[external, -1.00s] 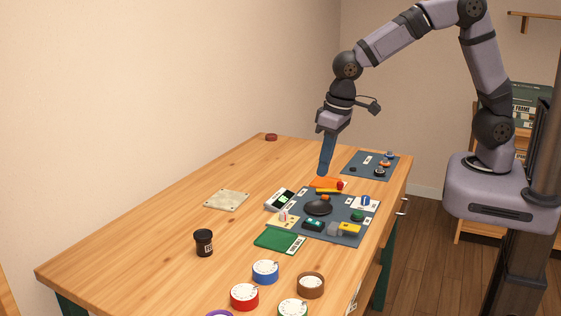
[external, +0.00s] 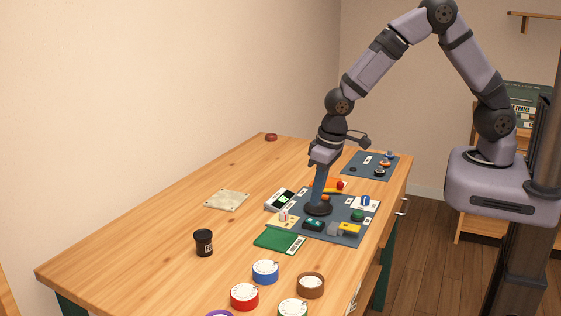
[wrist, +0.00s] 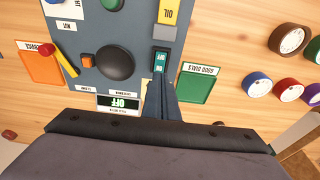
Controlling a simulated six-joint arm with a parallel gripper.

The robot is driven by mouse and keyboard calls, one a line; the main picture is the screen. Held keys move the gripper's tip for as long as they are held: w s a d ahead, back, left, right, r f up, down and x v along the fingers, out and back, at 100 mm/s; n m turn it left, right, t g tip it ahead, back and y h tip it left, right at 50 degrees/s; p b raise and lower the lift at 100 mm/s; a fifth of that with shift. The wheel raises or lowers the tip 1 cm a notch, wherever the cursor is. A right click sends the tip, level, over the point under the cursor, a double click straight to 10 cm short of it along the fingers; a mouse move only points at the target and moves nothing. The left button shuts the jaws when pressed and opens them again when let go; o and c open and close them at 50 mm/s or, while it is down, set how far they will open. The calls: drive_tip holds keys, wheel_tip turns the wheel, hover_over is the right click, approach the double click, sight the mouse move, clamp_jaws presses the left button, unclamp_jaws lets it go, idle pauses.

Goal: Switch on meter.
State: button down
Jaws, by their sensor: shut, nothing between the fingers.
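The meter (wrist: 118,104) is a pale box with a dark display that reads OFF in the wrist view. In the external view it stands at the left edge of the mat (external: 280,199). A black switch with a teal rocker (wrist: 160,60) sits on the mat; it also shows in the external view (external: 313,224). My gripper (wrist: 160,82) is shut and empty, its blue fingers pointing down. In the wrist view its tips show just beside the near end of the teal switch. In the external view the tips (external: 319,203) overlap the black dome. I cannot tell whether they touch anything.
A large black dome (wrist: 115,60) and an orange button (wrist: 88,61) lie beside the switch on the grey-blue mat. A yellow OIL block (wrist: 169,18) is beyond it. An orange tray (wrist: 38,62) and a green tray (wrist: 199,83) flank the mat. Several dials (external: 265,271) stand nearby.

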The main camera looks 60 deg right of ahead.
sight(313, 220)
drive_tip(key=shift+w+f+p, duration=0.25)
drive_tip(key=shift+f+p, duration=0.1)
drive_tip(key=shift+f, duration=0.95)
drive_tip(key=shift+w+f+p, duration=0.25)
drive_tip(key=shift+f+p, duration=0.1)
drive_tip(key=shift+f, duration=0.9)
drive_tip(key=shift+w+p, duration=0.15)
drive_tip(key=shift+p, duration=0.5)
drive_tip(key=shift+d+f+g, duration=0.1)
drive_tip(key=shift+f+g, duration=0.2)
drive_tip(key=shift+g, duration=0.1)
drive_tip(key=shift+s, duration=0.3)
drive_tip(key=shift+s+f, duration=0.1)
drive_tip(key=shift+s, duration=0.6)
